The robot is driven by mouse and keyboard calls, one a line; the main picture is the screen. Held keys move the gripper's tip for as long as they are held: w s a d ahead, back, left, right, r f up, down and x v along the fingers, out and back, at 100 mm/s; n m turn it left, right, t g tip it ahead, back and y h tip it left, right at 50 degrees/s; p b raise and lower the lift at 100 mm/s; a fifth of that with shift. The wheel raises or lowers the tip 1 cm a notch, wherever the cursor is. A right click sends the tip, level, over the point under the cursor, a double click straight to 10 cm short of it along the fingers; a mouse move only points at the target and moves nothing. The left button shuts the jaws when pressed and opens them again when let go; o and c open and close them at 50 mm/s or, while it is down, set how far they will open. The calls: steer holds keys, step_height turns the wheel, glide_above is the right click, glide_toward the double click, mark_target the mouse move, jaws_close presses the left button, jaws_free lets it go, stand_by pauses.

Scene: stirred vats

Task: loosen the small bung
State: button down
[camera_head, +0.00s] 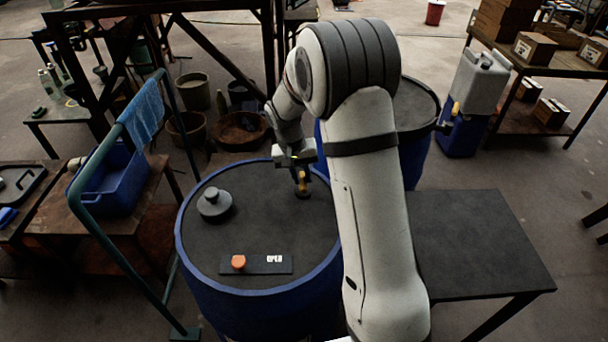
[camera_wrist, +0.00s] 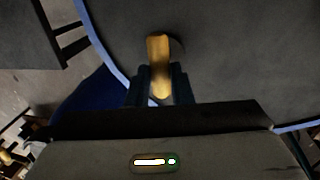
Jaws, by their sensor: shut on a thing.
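The small bung (camera_head: 303,190), with a yellow upright handle, sits at the far right part of the dark top of a blue vat (camera_head: 250,300). In the wrist view the yellow handle (camera_wrist: 159,52) stands between the dark fingers, with a dark round base partly visible behind it. My gripper (camera_head: 299,174) is over the bung and shut on its handle; the jaws also show in the wrist view (camera_wrist: 159,88). A larger grey round bung (camera_head: 214,204) sits to the left on the same vat top. Whether the small bung's thread is loose cannot be seen.
A black plate marked OPEN (camera_head: 268,264) with an orange knob (camera_head: 238,262) lies on the near vat top. A green rail (camera_head: 118,228) with a blue cloth (camera_head: 142,112) stands left. Another vat (camera_head: 415,105) is behind my arm. A dark table (camera_head: 475,240) is right.

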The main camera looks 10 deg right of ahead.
steer(key=shift+s+f, duration=0.15)
steer(key=shift+s, duration=0.05)
steer(key=c, duration=1.3)
jaws_free()
steer(key=shift+w, duration=0.1)
steer(key=shift+r, duration=0.2)
steer(key=shift+r, duration=0.25)
step_height(320, 180, up, 7)
steer(key=a, duration=0.1)
steer(key=shift+w+a, duration=0.15)
steer(key=shift+a, duration=0.15)
